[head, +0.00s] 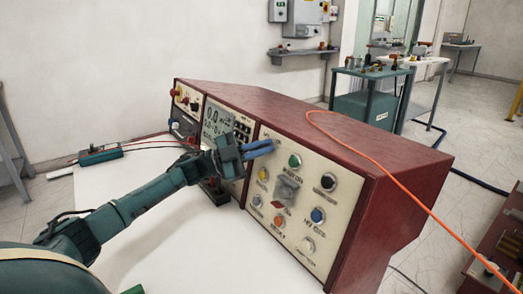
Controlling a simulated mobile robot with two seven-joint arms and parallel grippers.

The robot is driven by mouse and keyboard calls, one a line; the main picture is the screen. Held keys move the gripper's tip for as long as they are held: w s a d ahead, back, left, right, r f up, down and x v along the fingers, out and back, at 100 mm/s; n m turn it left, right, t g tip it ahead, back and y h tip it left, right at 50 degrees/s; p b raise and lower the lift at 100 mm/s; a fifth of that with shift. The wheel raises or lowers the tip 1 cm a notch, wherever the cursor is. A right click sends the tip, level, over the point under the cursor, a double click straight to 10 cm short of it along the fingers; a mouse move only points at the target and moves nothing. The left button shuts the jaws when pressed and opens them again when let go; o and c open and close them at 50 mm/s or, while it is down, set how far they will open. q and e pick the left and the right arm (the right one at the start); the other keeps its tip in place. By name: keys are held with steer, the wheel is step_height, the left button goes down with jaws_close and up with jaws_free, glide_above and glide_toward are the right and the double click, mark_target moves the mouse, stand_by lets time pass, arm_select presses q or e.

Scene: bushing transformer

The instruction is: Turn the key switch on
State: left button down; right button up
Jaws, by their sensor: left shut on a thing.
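The key switch is not clearly visible; my left gripper (270,146) covers the upper left part of the right-hand cream panel (288,258) of a red control console (330,133). The gripper's blue fingers are closed together against or just in front of that panel, left of and slightly above a green button (295,160). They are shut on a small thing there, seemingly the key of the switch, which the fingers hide. I cannot tell which way the key is turned. My right gripper is not in view.
The panel also bears a yellow button (263,173), a black knob (328,181), a blue button (317,215) and others. An orange cable (380,168) crosses the console top. A green meter (99,154) with leads lies on the white table (160,258).

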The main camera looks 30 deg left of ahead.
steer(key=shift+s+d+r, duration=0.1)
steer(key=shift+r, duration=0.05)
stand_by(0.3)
arm_select(q)
steer(key=c, duration=1.6)
jaws_free()
steer(key=b+v, duration=0.1)
steer(key=v, duration=1.2)
steer(key=shift+a, duration=0.15)
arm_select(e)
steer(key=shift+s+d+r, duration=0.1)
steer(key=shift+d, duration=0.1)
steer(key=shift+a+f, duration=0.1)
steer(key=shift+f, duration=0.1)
